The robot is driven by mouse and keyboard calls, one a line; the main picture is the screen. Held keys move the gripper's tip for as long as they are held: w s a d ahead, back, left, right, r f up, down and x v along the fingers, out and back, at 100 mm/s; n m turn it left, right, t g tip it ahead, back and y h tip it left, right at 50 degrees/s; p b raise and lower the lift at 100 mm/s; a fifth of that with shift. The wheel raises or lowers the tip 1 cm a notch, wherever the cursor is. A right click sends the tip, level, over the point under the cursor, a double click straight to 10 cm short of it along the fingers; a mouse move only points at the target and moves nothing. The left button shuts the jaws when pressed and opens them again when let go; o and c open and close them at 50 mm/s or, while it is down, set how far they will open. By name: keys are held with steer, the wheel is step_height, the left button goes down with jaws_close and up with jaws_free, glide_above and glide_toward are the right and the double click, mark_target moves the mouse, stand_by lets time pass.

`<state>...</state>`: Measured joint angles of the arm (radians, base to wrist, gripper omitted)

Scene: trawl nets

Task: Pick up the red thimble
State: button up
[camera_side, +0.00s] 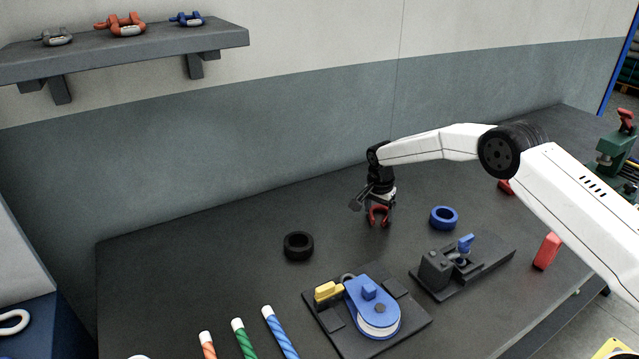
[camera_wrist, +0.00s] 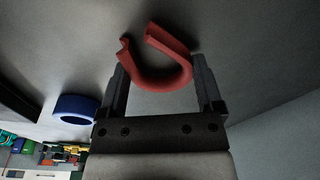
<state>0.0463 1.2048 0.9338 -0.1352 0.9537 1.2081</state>
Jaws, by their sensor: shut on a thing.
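The red thimble (camera_side: 378,214) is a U-shaped piece held at the end of my gripper (camera_side: 374,208) in the side view. In the wrist view the red thimble (camera_wrist: 160,68) sits between the two dark fingers of my gripper (camera_wrist: 162,82), its open end pointing away from the palm. My gripper is shut on it, with a finger on each side. In the side view the thimble hangs low over the dark bench; I cannot tell whether it touches the bench.
A blue ring (camera_side: 443,217) lies just right of my gripper, and a black ring (camera_side: 298,245) lies to the left. A blue pulley fixture (camera_side: 372,305) and a dark clamp fixture (camera_side: 462,265) stand in front. Striped rods (camera_side: 279,330) lie at the near edge. The bench behind the black ring is clear.

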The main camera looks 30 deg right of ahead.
mark_target(381, 212)
steer(key=shift+r, duration=1.55)
steer(key=shift+s+r, duration=0.2)
steer(key=shift+r, duration=0.05)
steer(key=s+r, duration=0.9)
steer(key=s, duration=0.4)
steer(key=shift+s+a+r, duration=0.15)
steer(key=shift+s+a, duration=0.15)
steer(key=shift+a, duration=0.15)
